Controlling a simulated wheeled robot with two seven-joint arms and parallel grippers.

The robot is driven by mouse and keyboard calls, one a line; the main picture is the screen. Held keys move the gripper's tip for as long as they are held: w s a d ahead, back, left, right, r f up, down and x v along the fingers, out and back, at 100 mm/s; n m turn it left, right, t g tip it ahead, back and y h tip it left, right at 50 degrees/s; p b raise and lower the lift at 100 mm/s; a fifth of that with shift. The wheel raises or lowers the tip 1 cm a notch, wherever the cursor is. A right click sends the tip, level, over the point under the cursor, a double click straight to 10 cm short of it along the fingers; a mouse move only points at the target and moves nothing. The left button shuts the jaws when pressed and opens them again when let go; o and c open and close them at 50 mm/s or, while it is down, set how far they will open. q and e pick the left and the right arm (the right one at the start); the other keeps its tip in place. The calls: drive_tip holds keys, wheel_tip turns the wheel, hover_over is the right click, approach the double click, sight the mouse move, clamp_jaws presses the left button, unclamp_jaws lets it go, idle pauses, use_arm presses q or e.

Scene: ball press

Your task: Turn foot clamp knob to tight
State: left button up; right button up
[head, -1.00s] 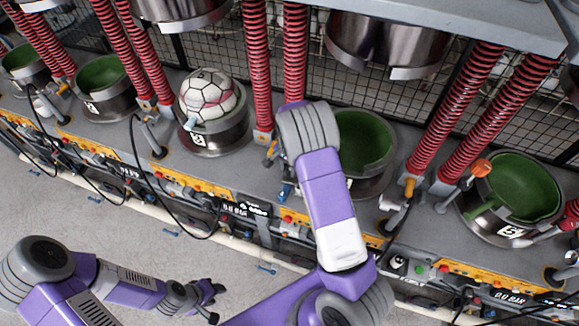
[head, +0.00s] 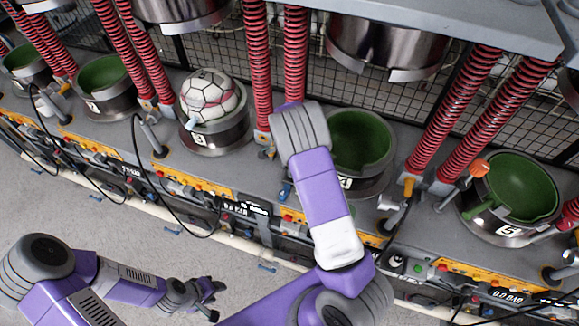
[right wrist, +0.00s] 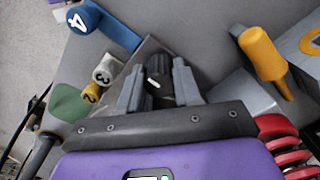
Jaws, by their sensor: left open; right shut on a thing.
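A black knob (right wrist: 158,80) with a white mark sits between the fingers of my right gripper (right wrist: 157,88) in the right wrist view. The fingers are shut on its sides. The white mark faces the camera. In the head view my right arm hides both the knob and the right gripper, which are at the machine's front near the green bowl (head: 358,140). My left gripper (head: 213,297) is open and empty, low over the floor in front of the machine.
Near the knob are a blue handle marked 4 (right wrist: 83,18), a white knob marked 3 (right wrist: 106,70), a yellow knob marked 2 (right wrist: 90,95) and an orange handle (right wrist: 262,52). Red springs (head: 295,50) stand behind. A ball (head: 208,97) rests in a neighbouring bowl. The floor is clear.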

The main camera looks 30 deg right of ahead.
drive_tip(key=o, duration=1)
drive_tip(key=shift+o, duration=0.2)
drive_tip(key=shift+r, duration=0.1)
wheel_tip(320, 180, up, 7)
drive_tip(key=shift+r, duration=0.2)
